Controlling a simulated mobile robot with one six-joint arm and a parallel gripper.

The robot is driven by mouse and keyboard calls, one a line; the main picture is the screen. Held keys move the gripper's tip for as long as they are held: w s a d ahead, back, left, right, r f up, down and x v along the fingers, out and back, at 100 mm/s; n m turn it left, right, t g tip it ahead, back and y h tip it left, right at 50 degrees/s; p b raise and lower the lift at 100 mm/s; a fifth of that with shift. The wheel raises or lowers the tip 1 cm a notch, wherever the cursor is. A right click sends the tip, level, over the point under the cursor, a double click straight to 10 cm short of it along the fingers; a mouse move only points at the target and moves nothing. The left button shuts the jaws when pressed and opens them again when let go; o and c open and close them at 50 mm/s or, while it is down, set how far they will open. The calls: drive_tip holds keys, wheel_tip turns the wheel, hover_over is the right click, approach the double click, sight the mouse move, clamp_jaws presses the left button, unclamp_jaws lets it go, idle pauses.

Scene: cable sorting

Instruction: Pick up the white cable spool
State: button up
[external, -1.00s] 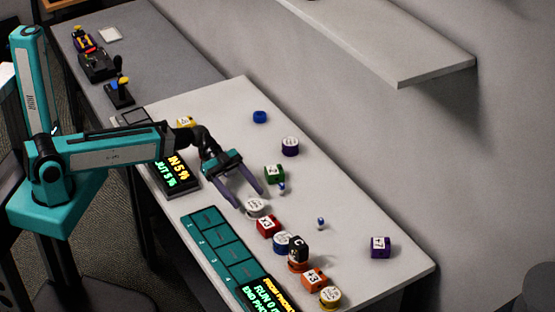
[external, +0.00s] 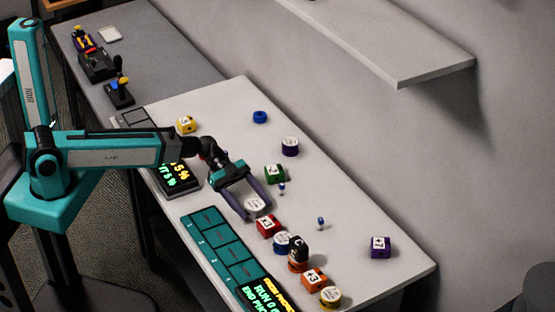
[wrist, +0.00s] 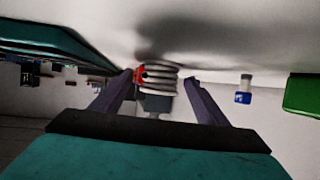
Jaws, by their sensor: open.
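The white cable spool (external: 257,204) lies on the light table, between the far edge of the teal tray and the green cube. My gripper (external: 257,210) is open, with one purple finger on each side of the spool. In the wrist view the spool (wrist: 158,80) shows as pale stacked rings between the two fingertips of my gripper (wrist: 160,82). The fingers look apart from it, though I cannot tell exactly how much room is left on the left side.
A green cube (external: 274,174) and a small blue-and-white piece (external: 281,189) are behind.

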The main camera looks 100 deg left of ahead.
sight(254, 204)
drive_tip(key=shift+w+d+f, duration=0.2)
drive_tip(key=shift+w+d, duration=0.1)
drive_tip(key=shift+w, duration=0.15)
drive_tip(key=c, duration=1.2)
drive_tip(key=shift+r, duration=0.2)
drive_tip(key=shift+r+b, duration=1.55)
drive_tip(key=shift+r, duration=3.25)
